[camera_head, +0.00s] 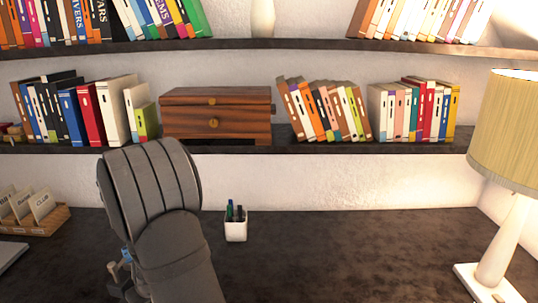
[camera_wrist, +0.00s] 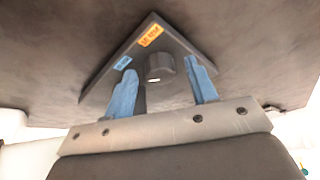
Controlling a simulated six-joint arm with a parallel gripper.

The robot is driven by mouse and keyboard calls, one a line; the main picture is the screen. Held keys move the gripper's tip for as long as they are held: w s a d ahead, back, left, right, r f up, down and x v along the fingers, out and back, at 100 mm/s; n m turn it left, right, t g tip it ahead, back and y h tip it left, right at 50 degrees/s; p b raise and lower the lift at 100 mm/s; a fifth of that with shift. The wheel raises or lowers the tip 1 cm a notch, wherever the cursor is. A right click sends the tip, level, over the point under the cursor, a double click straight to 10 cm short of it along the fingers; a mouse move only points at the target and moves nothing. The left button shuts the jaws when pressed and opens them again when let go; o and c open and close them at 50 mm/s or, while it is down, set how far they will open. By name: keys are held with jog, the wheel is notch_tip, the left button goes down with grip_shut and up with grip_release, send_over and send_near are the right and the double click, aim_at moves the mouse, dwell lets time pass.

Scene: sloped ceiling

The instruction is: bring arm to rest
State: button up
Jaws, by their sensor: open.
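My gripper (camera_wrist: 158,68) shows in the wrist view with its two blue fingers spread apart. No object is seen clamped between them. In the head view my dark grey arm rises in front of the desk, left of centre. A small blue and metal part shows at its lower left, but the gripper's fingertips are not clear there.
A white pen cup (camera_head: 236,230) stands on the dark desk (camera_head: 345,250) just right of my arm. A lamp (camera_head: 510,225) is at the right, a wooden card tray (camera_head: 40,222) at the left. Shelves hold books and a wooden box (camera_head: 216,116). The desk between cup and lamp is clear.

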jog(key=shift+s+a+m+t+h, duration=0.1)
jog(key=shift+m+t+h, duration=0.35)
jog(key=shift+m, duration=1.15)
jog(key=shift+n+g+y, duration=0.55)
jog(key=shift+n+g, duration=0.1)
jog(key=shift+n, duration=1.55)
dwell(1.9)
jog(key=shift+w+d+n+g, duration=0.1)
jog(key=shift+w+n+g, duration=0.1)
jog(key=shift+n, duration=0.35)
jog(key=shift+w+d+n+g, duration=0.1)
jog(key=shift+n+g, duration=0.1)
jog(key=shift+n, duration=0.35)
jog(key=v, duration=1.3)
jog(key=shift+d+r, duration=0.15)
jog(key=shift+d, duration=0.2)
